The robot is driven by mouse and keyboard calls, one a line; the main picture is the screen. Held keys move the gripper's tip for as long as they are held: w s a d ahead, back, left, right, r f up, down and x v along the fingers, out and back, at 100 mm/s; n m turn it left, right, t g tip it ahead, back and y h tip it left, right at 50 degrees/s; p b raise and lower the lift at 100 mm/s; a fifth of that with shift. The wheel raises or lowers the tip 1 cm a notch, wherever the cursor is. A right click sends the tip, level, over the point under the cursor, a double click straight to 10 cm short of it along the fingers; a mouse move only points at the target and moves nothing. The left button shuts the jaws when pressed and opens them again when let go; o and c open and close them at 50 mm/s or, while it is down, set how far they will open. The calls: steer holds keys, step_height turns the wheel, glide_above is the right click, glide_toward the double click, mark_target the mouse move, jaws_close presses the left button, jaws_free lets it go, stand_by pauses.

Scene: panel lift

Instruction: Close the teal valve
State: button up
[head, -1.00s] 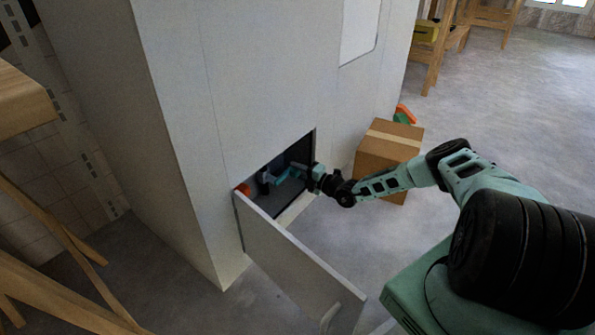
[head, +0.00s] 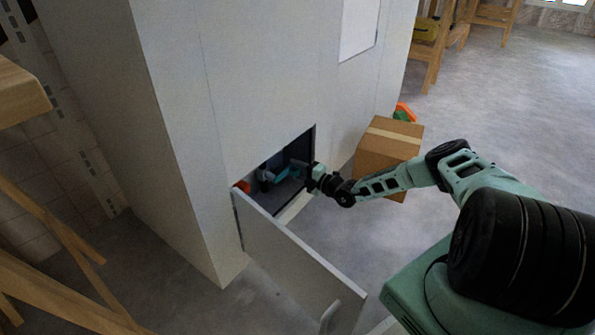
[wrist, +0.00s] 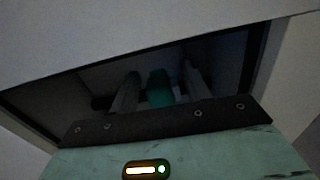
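The teal valve (head: 284,175) is inside the dark, low opening in the white cabinet. Its teal handle (wrist: 159,88) shows in the wrist view between my two fingers. My gripper (wrist: 160,88) is open, with one finger on each side of the teal handle and narrow dark gaps between. I cannot tell whether either finger touches it. In the head view my wrist is at the right edge of the opening, and the fingers reach inside. The valve's body is dim and partly hidden by the gripper.
The hatch door (head: 295,255) hangs open in front of the cabinet. An orange part (head: 243,186) shows at the opening's left edge. A cardboard box (head: 388,158) stands right of my wrist. Wooden furniture (head: 50,240) stands at the left.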

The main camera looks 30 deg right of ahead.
steer(key=shift+s+d+r, duration=0.1)
steer(key=shift+s+d, duration=0.05)
steer(key=shift+s, duration=0.05)
steer(key=p+v, duration=0.7)
steer(key=v, duration=1)
steer(key=shift+p, duration=0.4)
